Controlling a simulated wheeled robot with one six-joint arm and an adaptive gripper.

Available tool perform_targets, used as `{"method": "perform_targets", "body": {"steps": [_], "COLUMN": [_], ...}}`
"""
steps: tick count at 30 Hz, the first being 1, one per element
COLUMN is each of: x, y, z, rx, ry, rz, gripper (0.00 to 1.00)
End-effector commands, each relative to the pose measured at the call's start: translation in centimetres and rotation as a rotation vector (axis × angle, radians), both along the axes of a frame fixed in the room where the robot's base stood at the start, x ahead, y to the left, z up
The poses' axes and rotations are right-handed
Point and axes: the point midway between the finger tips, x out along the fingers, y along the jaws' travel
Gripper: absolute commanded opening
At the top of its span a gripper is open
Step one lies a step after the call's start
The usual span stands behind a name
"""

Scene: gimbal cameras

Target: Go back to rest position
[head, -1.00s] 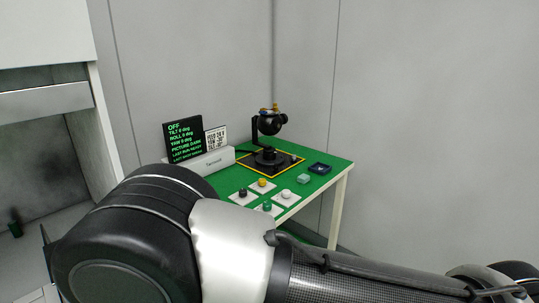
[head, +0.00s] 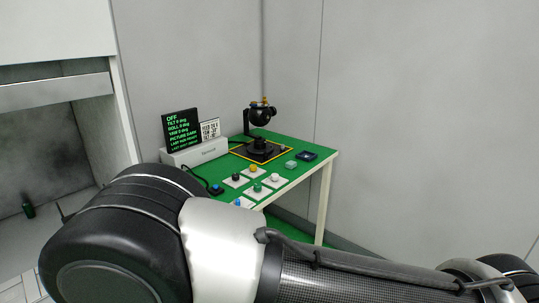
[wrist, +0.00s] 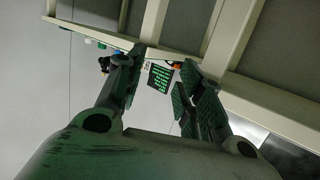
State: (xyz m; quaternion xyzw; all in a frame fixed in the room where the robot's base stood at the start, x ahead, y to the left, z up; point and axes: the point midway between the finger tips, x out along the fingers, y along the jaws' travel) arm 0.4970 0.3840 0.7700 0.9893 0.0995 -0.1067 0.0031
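My gripper (wrist: 160,72) shows in the wrist view with its two fingers apart and nothing between them that it holds. It is outside the head view, where my arm crosses the bottom from left to right. The gimbal camera (head: 261,114) stands on the green table (head: 300,171) in the head view, inside a yellow-outlined square. A black screen (head: 181,129) beside it reads OFF in green, with tilt, roll and yaw lines. The screen also shows upside down or turned in the wrist view (wrist: 160,79), beyond the fingers.
Several knobs or buttons on white plates, including a yellow one (head: 253,168), sit on the table's near part. A small teal block (head: 291,164) and a dark tray (head: 307,156) lie at the right. A white cabinet opening (head: 50,150) is at left. Grey walls stand behind.

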Motion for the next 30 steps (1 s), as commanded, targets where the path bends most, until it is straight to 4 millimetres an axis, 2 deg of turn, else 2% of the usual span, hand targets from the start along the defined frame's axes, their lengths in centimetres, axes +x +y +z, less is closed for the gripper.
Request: {"method": "perform_targets", "body": {"steps": [5,9,12,15,17,19,23,26,29,30], "x": [-1.2,-3.3,-5.5,-7.4,-8.0,-8.0,-6.3,-4.3,-2.3,-1.6], "y": [0.9,1.6,2.2,2.4,1.8,0.4,-4.3,-9.4,-15.3,-17.8], "z": [-4.0,-7.4,-8.7,-8.4,-6.9,-3.9,2.6,7.9,13.0,14.9], "rx": [-0.050,-0.116,-0.168,-0.226,-0.262,-0.304,-0.375,-0.418,-0.453,-0.462], "ry": [0.168,0.349,0.504,0.698,0.827,0.969,1.154,1.246,1.302,1.318], "rz": [0.092,0.195,0.287,0.382,0.437,0.495,0.557,0.572,0.561,0.548], "gripper": [0.37,0.37,0.37,0.37,0.37,0.37,0.37,0.37,0.37,0.37]}}
